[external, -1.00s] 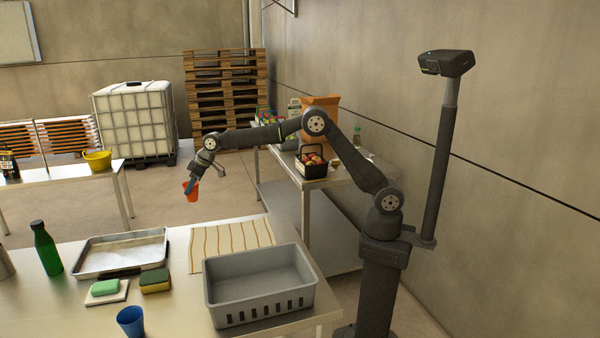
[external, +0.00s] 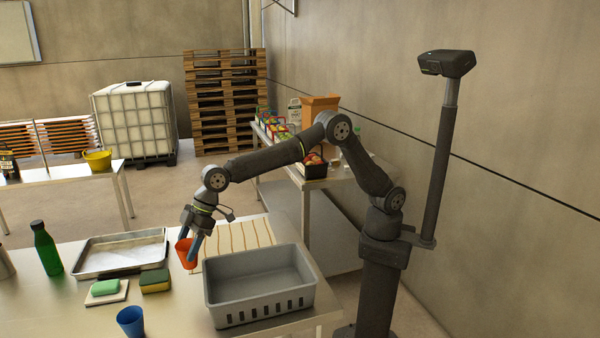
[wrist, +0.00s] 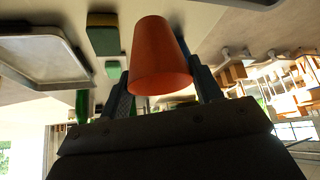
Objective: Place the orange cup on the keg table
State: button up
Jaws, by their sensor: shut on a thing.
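The orange cup (external: 186,254) is held in my gripper (external: 191,249), with a blue-grey finger on each side of it. In the wrist view the cup (wrist: 160,55) fills the space between the fingers. In the external view it shows above the near steel table (external: 185,310), between the metal tray and the striped cloth. The gap under the cup is hard to judge. No keg can be made out, so I cannot tell which table is the keg table.
The near table bears a metal tray (external: 120,255), green bottle (external: 46,250), sponges (external: 155,280), blue cup (external: 131,321), striped cloth (external: 238,236) and grey bin (external: 260,290). A side table with groceries stands behind my arm. Another table (external: 60,172) with a yellow bowl is at left.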

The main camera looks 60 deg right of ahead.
jog(key=shift+s+a+f, duration=1)
jog(key=shift+a+f, duration=0.6)
jog(key=shift+f, duration=0.2)
jog(key=shift+s+a+f, duration=1.05)
jog(key=shift+a+f, duration=0.6)
jog(key=shift+f, duration=0.2)
jog(key=shift+s+a+f, duration=1)
jog(key=shift+a+f, duration=0.6)
jog(key=shift+f, duration=0.2)
jog(key=shift+f, duration=0.1)
jog(key=o, duration=1)
jog(key=shift+c, duration=0.2)
jog(key=shift+r, duration=0.35)
jog(key=v, duration=1.1)
jog(key=shift+d+r, duration=0.25)
